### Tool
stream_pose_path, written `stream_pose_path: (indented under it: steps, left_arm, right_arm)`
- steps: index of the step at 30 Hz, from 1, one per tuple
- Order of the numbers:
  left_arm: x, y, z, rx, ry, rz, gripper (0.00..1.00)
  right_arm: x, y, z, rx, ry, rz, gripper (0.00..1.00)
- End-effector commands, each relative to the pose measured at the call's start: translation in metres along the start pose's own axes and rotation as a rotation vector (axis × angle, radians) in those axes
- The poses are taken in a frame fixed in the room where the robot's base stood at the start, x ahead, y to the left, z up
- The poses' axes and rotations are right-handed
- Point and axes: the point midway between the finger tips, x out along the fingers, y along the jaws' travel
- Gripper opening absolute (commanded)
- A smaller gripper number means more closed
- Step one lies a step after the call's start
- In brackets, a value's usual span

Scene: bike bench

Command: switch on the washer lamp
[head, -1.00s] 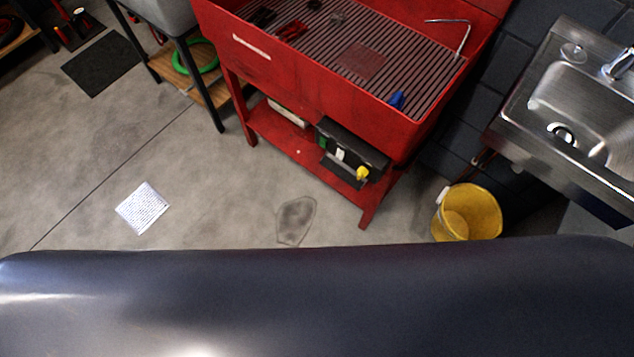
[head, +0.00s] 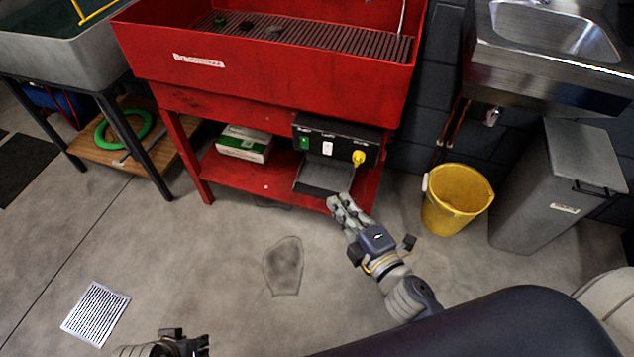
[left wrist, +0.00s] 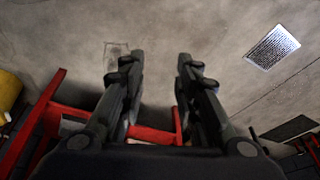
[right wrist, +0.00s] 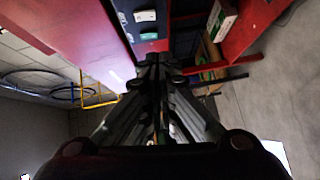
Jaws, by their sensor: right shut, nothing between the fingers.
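The red parts washer (head: 260,65) stands at the back. A black control box (head: 367,136) hangs under its basin, with a green switch (head: 304,143), a white switch (head: 327,148) and a yellow knob (head: 358,157). Their labels are too small to read surely. My right gripper (head: 336,203) is shut and empty, below and in front of the box, apart from it. The right wrist view shows the white switch (right wrist: 145,16) and green switch (right wrist: 149,36) beyond the shut fingertips (right wrist: 155,65). My left gripper (left wrist: 155,65) is open and empty, low over the floor.
A black tray-like flap (head: 322,177) juts out below the box. A carton (head: 244,145) lies on the washer's lower shelf (head: 262,183). A yellow bucket (head: 457,200) and a grey bin (head: 548,190) stand at the right. The floor in front is mostly clear.

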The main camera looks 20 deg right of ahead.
Motion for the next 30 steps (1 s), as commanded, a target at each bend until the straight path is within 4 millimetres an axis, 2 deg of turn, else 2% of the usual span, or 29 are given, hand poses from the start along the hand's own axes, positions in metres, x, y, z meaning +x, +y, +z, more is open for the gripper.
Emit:
stream_pose_path:
  steps: [13,17,23,30]
  left_arm:
    - [-0.004,0.000,0.000,0.000,0.004,-0.001,0.30]
    - [-0.002,0.000,0.000,0.000,0.003,-0.001,0.30]
    - [0.004,0.000,0.001,0.000,-0.002,0.000,0.30]
    - [0.009,0.000,0.003,0.000,-0.005,0.000,0.30]
  right_arm:
    - [0.000,0.007,-0.002,-0.022,0.006,0.019,0.00]
    - [0.006,0.007,-0.002,-0.022,0.007,0.020,0.00]
    - [0.033,0.008,-0.002,-0.023,0.007,0.021,0.00]
    - [0.077,0.009,-0.002,-0.023,0.007,0.022,0.00]
